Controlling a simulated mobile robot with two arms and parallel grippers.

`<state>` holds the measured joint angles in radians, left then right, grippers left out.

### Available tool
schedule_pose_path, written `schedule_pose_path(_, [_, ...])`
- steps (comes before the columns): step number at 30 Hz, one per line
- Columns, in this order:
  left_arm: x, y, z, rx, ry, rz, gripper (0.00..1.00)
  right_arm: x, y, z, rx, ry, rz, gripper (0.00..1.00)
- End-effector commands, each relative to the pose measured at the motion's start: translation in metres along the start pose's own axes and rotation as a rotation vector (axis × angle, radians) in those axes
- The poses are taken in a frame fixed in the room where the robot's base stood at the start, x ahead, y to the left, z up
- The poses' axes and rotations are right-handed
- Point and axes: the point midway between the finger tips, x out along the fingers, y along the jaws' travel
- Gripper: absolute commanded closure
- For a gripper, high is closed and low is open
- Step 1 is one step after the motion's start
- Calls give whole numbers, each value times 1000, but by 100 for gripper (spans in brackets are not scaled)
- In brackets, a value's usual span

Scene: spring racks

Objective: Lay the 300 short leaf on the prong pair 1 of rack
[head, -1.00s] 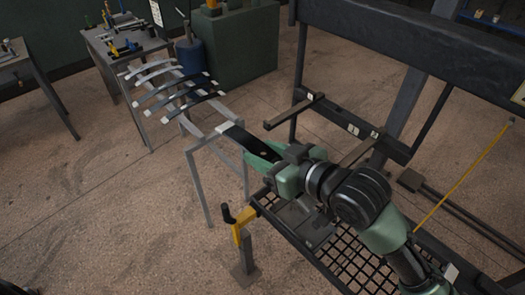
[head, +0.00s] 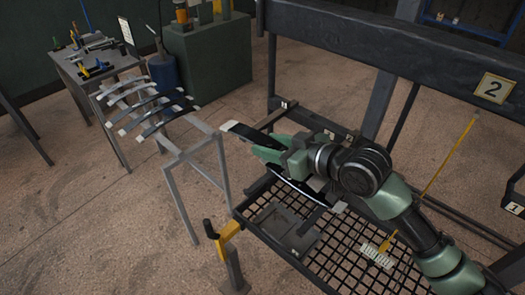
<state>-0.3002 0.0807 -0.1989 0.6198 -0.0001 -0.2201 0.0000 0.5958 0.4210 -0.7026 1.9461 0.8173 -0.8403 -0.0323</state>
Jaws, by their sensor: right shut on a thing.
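My right gripper (head: 262,150) is shut on a dark, slightly curved leaf (head: 250,134) with a pale tip. Any size mark on it is not readable. The gripper hides its middle; a dark strip with a pale end showing below the gripper appears to be its other end. The rack (head: 380,30) is a dark frame with small number plates on its lower bar. A prong (head: 275,115) sticks out beside the plate that seems to read 1. The leaf's far end overlaps this prong's outer end in the picture; I cannot tell if they touch. My left gripper is out of view.
A grey stand (head: 180,158) at left carries several curved leaves (head: 155,103). A table with tools (head: 92,65) and a green cabinet (head: 212,50) stand behind.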

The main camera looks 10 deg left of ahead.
Motion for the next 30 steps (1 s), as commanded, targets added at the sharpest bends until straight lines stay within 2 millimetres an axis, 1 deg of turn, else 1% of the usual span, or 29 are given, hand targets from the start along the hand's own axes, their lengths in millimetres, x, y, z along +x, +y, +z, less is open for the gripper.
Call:
schedule_pose_path(1, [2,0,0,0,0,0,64,-1,6,-3,-3,9,3,100])
schedule_pose_path(18, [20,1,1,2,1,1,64,0,57,1,-2,9,3,100])
schedule_pose_path(21, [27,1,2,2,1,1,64,4,54,11,-2,8,0,100])
schedule_pose_path(30, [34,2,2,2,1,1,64,9,54,23,-2,8,1,100])
